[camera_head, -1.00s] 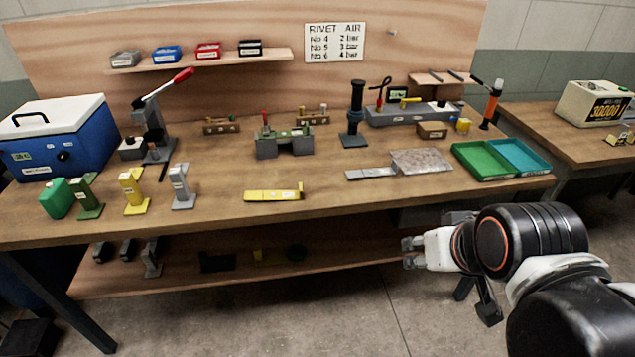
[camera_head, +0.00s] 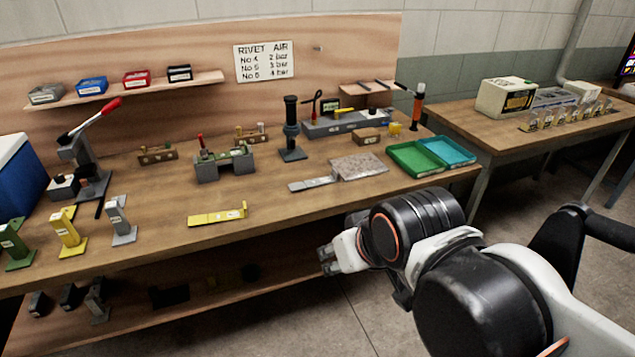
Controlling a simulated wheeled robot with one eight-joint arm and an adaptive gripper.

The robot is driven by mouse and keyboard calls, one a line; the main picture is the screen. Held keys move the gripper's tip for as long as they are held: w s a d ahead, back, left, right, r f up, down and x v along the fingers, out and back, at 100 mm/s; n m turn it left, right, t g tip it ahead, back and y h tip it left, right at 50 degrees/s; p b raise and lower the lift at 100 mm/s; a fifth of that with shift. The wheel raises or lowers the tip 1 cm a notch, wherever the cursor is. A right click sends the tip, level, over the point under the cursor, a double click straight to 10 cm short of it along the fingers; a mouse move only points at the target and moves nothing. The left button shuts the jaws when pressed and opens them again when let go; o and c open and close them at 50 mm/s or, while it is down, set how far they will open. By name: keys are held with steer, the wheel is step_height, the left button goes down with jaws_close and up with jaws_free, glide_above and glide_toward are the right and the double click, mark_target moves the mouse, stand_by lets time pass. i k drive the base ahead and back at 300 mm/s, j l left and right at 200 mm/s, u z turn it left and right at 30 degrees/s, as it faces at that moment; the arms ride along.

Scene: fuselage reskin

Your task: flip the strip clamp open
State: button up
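No label marks the strip clamp. A small grey fixture (camera_head: 224,164) with a red-tipped upright handle (camera_head: 200,141) and a green top stands mid-bench and may be it. Whether any clamp on it is open or shut is too small to tell. My gripper (camera_head: 327,260) is in front of the bench's front edge, below the top, pointing left. It touches nothing that I can see, and holds no visible object. Its fingertips are small and dark, so their opening is unclear.
The bench top (camera_head: 150,230) also bears a yellow tool (camera_head: 218,215), a flat grey plate (camera_head: 358,166), a black column (camera_head: 291,128), green (camera_head: 412,159) and teal (camera_head: 447,151) trays and a lever press (camera_head: 80,160). A second table (camera_head: 545,125) stands at right.

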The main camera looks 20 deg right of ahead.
mark_target(204, 149)
steer(key=i+j+z, duration=0.1)
steer(key=j, duration=0.35)
steer(key=i+j+z, duration=0.1)
steer(key=i+j, duration=0.15)
steer(key=j, duration=0.25)
steer(key=i+j+z, duration=0.1)
steer(key=j, duration=0.4)
steer(key=i+j+z, duration=0.1)
steer(key=j, duration=0.4)
steer(key=i+j+z, duration=0.1)
steer(key=j, duration=0.4)
steer(key=i+j+z, duration=0.1)
steer(key=j, duration=0.45)
steer(key=i+j+z, duration=0.1)
steer(key=j, duration=0.4)
steer(key=z, duration=0.1)
steer(key=i+u, duration=0.15)
